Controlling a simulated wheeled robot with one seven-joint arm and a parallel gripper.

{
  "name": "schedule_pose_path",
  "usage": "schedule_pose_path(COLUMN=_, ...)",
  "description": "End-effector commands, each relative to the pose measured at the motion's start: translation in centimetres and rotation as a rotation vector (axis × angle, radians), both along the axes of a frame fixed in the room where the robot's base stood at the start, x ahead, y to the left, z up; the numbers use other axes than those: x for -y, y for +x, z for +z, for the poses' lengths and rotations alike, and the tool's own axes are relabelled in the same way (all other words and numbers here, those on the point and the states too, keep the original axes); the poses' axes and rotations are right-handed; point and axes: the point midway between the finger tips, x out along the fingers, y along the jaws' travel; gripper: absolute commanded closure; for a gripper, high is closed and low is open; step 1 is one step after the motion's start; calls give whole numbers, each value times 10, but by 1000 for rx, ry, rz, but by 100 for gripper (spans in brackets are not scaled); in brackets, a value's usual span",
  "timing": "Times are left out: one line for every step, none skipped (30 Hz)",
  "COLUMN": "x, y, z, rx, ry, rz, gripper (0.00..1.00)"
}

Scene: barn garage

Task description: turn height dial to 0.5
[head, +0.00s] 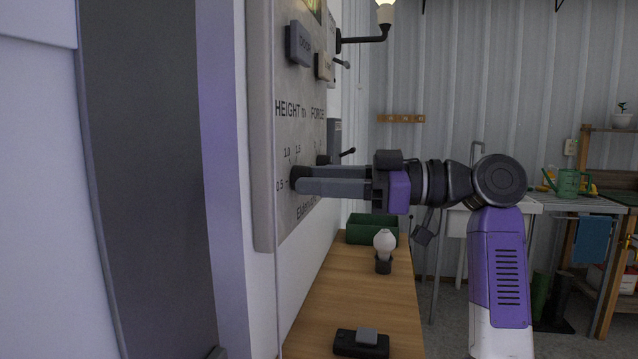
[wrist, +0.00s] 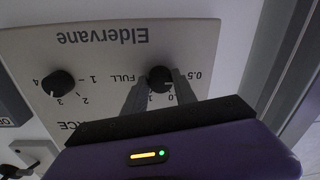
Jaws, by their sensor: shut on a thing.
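The height dial (wrist: 160,76) is a small round black knob on the pale control panel (head: 263,120). In the wrist view it appears upside down, with 0.5 to its right, 1.0 and 1.5 below it and FULL to its left. My gripper (wrist: 160,84) is shut on the dial, one finger on either side of it. In the head view my gripper (head: 299,180) reaches in from the right, and its fingers hide most of the dial. The knob's pointer is too dark to read, so I cannot tell its setting.
A second black dial, for force (wrist: 57,83), sits beside it. A grey block-shaped button (head: 300,44) and a tan one (head: 324,66) stick out above. Below is a wooden bench (head: 325,305) with a green bin (head: 371,222), a bulb (head: 384,242) and a black device (head: 361,344).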

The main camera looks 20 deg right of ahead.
Motion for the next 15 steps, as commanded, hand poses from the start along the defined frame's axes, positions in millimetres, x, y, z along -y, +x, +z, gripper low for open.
schedule_pose_path(x=0, y=0, z=-3, rx=-4, ry=-5, rz=3, gripper=100)
schedule_pose_path(x=0, y=0, z=-3, rx=-4, ry=-5, rz=3, gripper=100)
schedule_pose_path(x=0, y=0, z=-3, rx=-4, ry=-5, rz=3, gripper=100)
schedule_pose_path(x=0, y=0, z=-3, rx=-4, ry=-5, rz=3, gripper=100)
schedule_pose_path(x=0, y=0, z=-3, rx=-4, ry=-5, rz=3, gripper=100)
schedule_pose_path(x=0, y=0, z=-3, rx=-4, ry=-5, rz=3, gripper=100)
schedule_pose_path(x=0, y=0, z=-3, rx=-4, ry=-5, rz=3, gripper=100)
schedule_pose_path(x=0, y=0, z=-3, rx=-4, ry=-5, rz=3, gripper=100)
schedule_pose_path(x=0, y=0, z=-3, rx=-4, ry=-5, rz=3, gripper=63)
schedule_pose_path(x=0, y=0, z=-3, rx=-4, ry=-4, rz=2, gripper=57)
schedule_pose_path(x=0, y=0, z=-3, rx=-4, ry=-4, rz=2, gripper=51)
schedule_pose_path(x=0, y=0, z=-2, rx=-3, ry=-3, rz=2, gripper=45)
schedule_pose_path(x=0, y=0, z=-2, rx=-3, ry=-3, rz=1, gripper=45)
schedule_pose_path(x=0, y=0, z=-2, rx=-3, ry=-2, rz=1, gripper=45)
schedule_pose_path(x=0, y=0, z=-2, rx=-3, ry=-2, rz=1, gripper=45)
